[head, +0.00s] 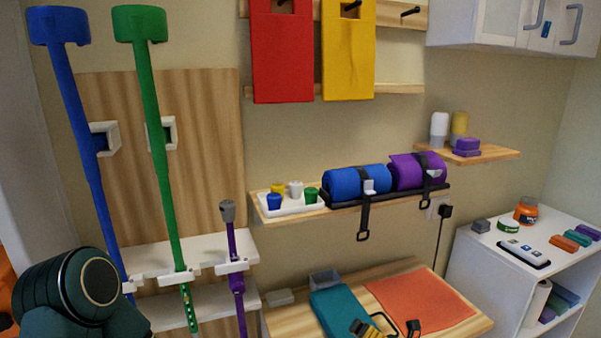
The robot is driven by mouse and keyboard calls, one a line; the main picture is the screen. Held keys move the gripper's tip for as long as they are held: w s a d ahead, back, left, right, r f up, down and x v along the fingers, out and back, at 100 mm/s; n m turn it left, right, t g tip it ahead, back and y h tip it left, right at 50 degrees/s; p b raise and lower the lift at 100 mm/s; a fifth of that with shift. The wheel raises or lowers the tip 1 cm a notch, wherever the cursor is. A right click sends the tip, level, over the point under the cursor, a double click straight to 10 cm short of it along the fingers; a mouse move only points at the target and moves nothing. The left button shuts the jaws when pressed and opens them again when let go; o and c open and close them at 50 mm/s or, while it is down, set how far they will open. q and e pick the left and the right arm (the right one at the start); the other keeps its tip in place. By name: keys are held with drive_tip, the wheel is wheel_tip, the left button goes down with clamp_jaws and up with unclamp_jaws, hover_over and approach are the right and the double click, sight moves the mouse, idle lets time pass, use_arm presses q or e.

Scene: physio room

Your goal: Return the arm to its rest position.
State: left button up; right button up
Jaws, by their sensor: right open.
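My right gripper (388,328) shows only at the bottom edge of the head view, cut off by the frame. Its dark fingertips are apart, with yellow and orange marks, and nothing is clearly held between them. It is in front of the low wooden table (480,324), near a teal block (335,309) and an orange mat (420,300). I cannot tell the gap to the table. A dark green rounded link of my left arm fills the lower left corner; my left gripper is out of view.
Blue (75,110) and green (155,130) crutches and a purple cane (236,270) stand in a rack at left. A wall shelf (290,212) holds a cup tray (290,207), a blue roll (355,182) and a purple roll (412,171). A white cabinet (480,262) stands right.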

drive_tip(key=s+a+f+n+g+h, duration=0.3)
drive_tip(key=s+a+f+n+g, duration=0.1)
drive_tip(key=a+f+n+g, duration=0.3)
drive_tip(key=s+a+f+n+g+h, duration=0.45)
drive_tip(key=s+f+n+h, duration=0.35)
drive_tip(key=s+f, duration=0.25)
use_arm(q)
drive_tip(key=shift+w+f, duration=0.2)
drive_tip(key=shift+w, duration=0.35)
use_arm(e)
drive_tip(key=s+d+f+n+t+h, duration=0.3)
drive_tip(key=d+n+h, duration=0.4)
drive_tip(key=n, duration=0.8)
drive_tip(key=shift+s+d+f+t+h, duration=0.35)
drive_tip(key=shift+f+t+h, duration=0.2)
drive_tip(key=shift+f+h, duration=0.3)
drive_tip(key=shift+c, duration=0.3)
